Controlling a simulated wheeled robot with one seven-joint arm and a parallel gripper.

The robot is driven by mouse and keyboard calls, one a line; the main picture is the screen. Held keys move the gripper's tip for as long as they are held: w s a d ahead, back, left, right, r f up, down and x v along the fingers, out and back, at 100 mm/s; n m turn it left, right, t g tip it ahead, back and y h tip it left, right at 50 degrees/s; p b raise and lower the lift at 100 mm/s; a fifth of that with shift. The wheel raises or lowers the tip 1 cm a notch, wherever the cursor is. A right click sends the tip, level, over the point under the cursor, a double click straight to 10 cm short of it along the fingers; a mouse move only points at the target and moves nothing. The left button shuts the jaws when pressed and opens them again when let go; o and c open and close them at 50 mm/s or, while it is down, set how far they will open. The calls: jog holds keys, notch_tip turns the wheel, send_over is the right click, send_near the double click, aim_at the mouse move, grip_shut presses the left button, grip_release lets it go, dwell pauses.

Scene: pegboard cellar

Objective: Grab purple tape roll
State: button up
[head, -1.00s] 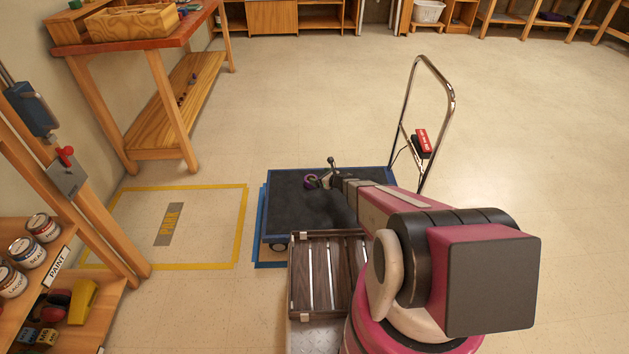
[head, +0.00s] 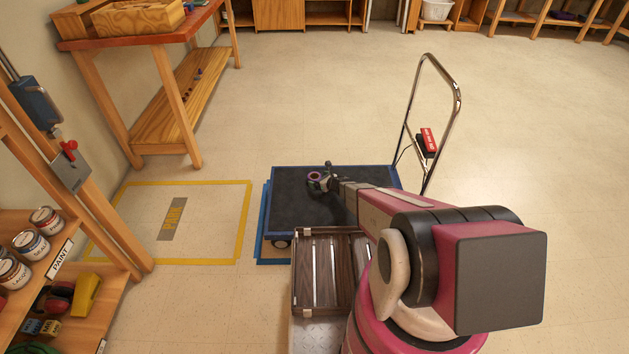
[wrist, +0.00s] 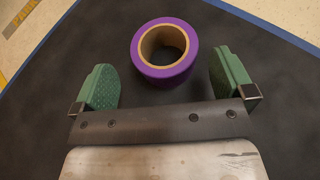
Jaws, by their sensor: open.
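The purple tape roll (wrist: 177,72) lies flat on the dark bed of a blue-edged platform cart (head: 283,203). In the wrist view its tan cardboard core faces up, and it lies just ahead of the space between my fingers. My gripper (wrist: 166,82) is open, one green padded finger on each side, with nothing held. Neither finger appears to touch the roll.
The cart's chrome handle (head: 457,95) rises at its right, with a red and black box (head: 427,143) on it. A slatted dark wooden tray (head: 312,270) sits nearer me. Shelves with paint cans (head: 30,244) stand at left. The yellow-taped floor square (head: 215,222) is empty.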

aim_at(311, 176)
jog(key=x, duration=0.4)
jog(key=shift+w+f, duration=0.15)
jog(key=shift+w, duration=0.1)
jog(key=c, duration=0.9)
jog(key=shift+c, duration=0.2)
